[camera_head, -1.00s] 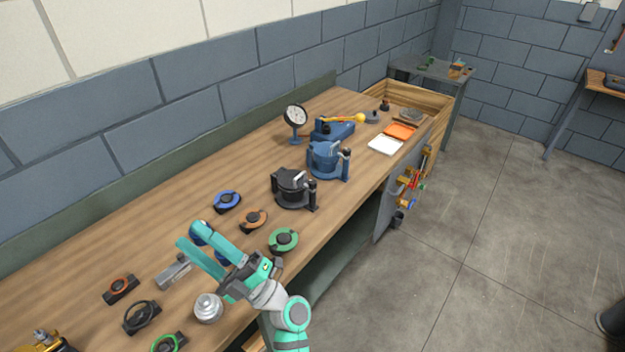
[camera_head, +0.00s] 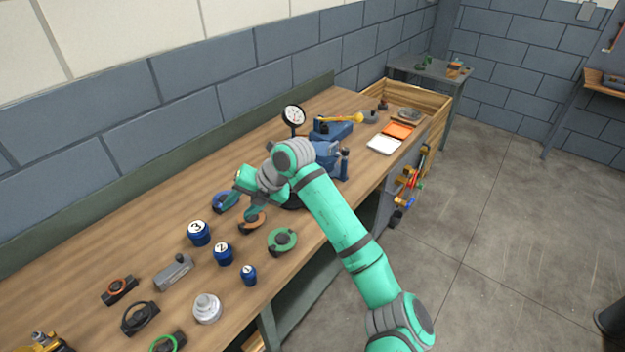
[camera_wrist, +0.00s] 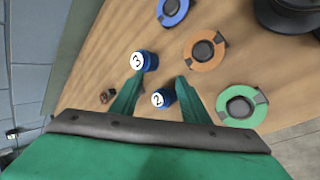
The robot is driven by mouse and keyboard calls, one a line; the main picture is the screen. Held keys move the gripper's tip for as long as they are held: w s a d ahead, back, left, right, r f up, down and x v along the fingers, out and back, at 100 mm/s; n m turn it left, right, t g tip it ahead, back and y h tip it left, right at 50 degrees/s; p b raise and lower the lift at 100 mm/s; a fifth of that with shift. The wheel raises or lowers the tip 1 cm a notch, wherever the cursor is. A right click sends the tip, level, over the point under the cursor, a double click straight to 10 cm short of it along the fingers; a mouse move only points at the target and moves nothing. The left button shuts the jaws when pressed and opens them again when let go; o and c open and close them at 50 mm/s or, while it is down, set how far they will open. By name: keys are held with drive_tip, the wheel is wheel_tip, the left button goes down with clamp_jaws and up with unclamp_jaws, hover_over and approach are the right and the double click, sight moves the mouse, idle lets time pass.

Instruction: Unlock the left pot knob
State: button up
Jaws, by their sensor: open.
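Two pot-like housings with knobs and posts stand mid-bench. The black one is almost wholly behind my arm in the head view; part of it shows at the upper right of the wrist view (camera_wrist: 288,14). The blue one (camera_head: 330,162) is partly covered by my arm. Which of these the task calls the left pot I cannot tell for sure, and no knob shows clearly. My gripper (camera_wrist: 160,80) is open and empty, its fingers spread above the bench near blue canisters. In the head view my gripper (camera_head: 238,192) is partly hidden, left of the black housing.
Blue numbered canisters (camera_head: 199,233), an orange ring fixture (camera_head: 252,221), a green ring fixture (camera_head: 282,241) and a silver knob-shaped piece (camera_head: 207,308) stand on the bench (camera_head: 150,238). A dial gauge (camera_head: 293,116) stands behind the housings. White (camera_head: 384,145) and orange trays lie beyond.

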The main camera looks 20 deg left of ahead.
drive_tip(key=w+d+r+m+t+h, duration=0.3)
drive_tip(key=w+d+r+t+h, duration=0.35)
drive_tip(key=w+d, duration=0.75)
drive_tip(key=shift+g+h, duration=0.35)
drive_tip(key=shift+g, duration=0.4)
drive_tip(key=x, duration=0.4)
drive_tip(key=w+x, duration=0.1)
drive_tip(key=x, duration=0.2)
drive_tip(key=shift+w+f, duration=0.15)
drive_tip(key=shift+w+d+f, duration=0.15)
drive_tip(key=shift+w+f, duration=0.1)
drive_tip(key=shift+f, duration=0.35)
drive_tip(key=shift+s+a, duration=0.15)
drive_tip(key=shift+a, duration=0.15)
drive_tip(key=shift+c, duration=0.4)
drive_tip(key=shift+d, duration=0.15)
drive_tip(key=c, duration=1)
